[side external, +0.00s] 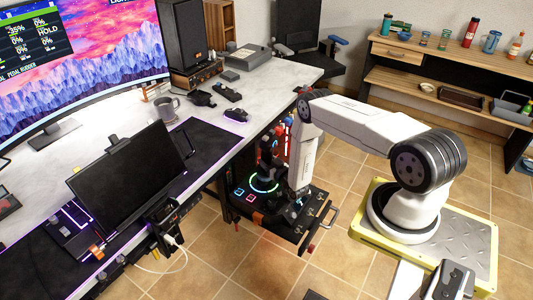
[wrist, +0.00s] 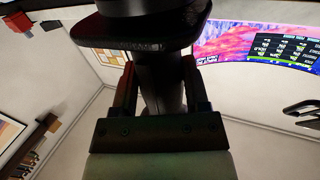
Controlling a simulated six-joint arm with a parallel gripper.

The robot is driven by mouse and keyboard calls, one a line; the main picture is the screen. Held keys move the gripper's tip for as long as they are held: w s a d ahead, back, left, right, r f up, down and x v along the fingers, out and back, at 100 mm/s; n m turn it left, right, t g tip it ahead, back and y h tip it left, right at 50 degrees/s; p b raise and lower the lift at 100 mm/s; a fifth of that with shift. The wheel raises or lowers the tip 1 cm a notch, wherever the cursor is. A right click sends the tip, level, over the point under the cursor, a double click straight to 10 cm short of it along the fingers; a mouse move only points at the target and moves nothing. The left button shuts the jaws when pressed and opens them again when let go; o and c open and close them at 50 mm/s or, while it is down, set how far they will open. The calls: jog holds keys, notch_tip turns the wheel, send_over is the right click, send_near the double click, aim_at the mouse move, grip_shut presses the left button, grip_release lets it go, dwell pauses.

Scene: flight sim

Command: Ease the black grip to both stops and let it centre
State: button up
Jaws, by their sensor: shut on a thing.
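The black grip (wrist: 162,85) stands between the two fingers of my gripper (wrist: 158,68) in the wrist view. The fingers close on its shaft from both sides, below a wide dark flange at the top of the picture. In the side view the grip (side external: 267,148) rises from a black base plate (side external: 243,205) with a glowing cyan ring around its foot. My arm reaches down beside it on the right. The fingers are small and dark there, and the contact is hard to make out. The curved monitor (side external: 85,60) shows percentages and the word HOLD.
The desk (side external: 255,90) edge lies left of and behind the stick. A tilted black screen (side external: 130,175) stands at the desk's front. A handle (side external: 328,222) sticks out from the base plate's right side. Tiled floor is open in front. A shelf (side external: 450,65) stands at the back right.

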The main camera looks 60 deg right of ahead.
jog(key=shift+f, duration=0.1)
jog(key=shift+w+g, duration=0.45)
jog(key=shift+g, duration=0.05)
jog(key=o, duration=1.2)
jog(key=shift+o, duration=0.3)
jog(key=shift+w, duration=0.1)
jog(key=v, duration=0.9)
jog(key=shift+w+r, duration=0.1)
jog(key=shift+r, duration=0.15)
dwell(0.3)
